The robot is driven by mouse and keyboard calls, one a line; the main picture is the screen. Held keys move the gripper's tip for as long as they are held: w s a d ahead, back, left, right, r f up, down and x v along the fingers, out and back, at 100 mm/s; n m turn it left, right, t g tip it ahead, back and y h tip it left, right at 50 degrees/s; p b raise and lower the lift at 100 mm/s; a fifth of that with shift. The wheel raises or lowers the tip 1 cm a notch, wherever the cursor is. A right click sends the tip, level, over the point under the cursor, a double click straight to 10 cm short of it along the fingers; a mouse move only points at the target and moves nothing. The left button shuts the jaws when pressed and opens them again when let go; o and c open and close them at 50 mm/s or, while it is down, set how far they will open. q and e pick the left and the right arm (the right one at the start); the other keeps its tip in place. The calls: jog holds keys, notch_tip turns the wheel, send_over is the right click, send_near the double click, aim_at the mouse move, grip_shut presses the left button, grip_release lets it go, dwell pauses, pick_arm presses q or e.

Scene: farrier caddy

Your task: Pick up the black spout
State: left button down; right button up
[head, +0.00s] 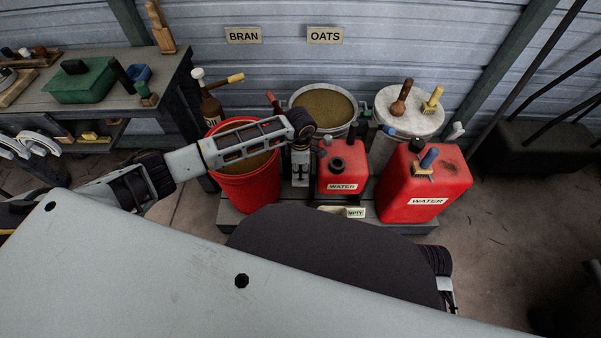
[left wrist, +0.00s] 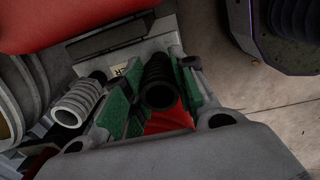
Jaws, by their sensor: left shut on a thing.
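The black spout (left wrist: 158,82) is a dark ribbed tube. In the left wrist view it stands between the green pads of my left gripper (left wrist: 153,97), which is shut on it. In the head view my left gripper (head: 300,175) points down between the red bucket and the smaller red water can, and I cannot make out the spout there. A white ribbed spout (left wrist: 76,104) is just left of the gripper in the left wrist view. My right gripper does not show.
A red bucket (head: 247,190) stands left of the gripper. A small red water can (head: 343,175) stands close on its right, with a larger red can (head: 425,187) beyond. An oats tub (head: 324,105) and white-lidded bin (head: 410,117) stand behind. A workbench (head: 165,80) is at left.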

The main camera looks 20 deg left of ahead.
pick_arm(q)
jog(key=shift+r+p, duration=0.7)
jog(key=shift+r, duration=0.4)
dwell(0.4)
jog(key=shift+r+p, duration=1.6)
jog(key=shift+r, duration=0.7)
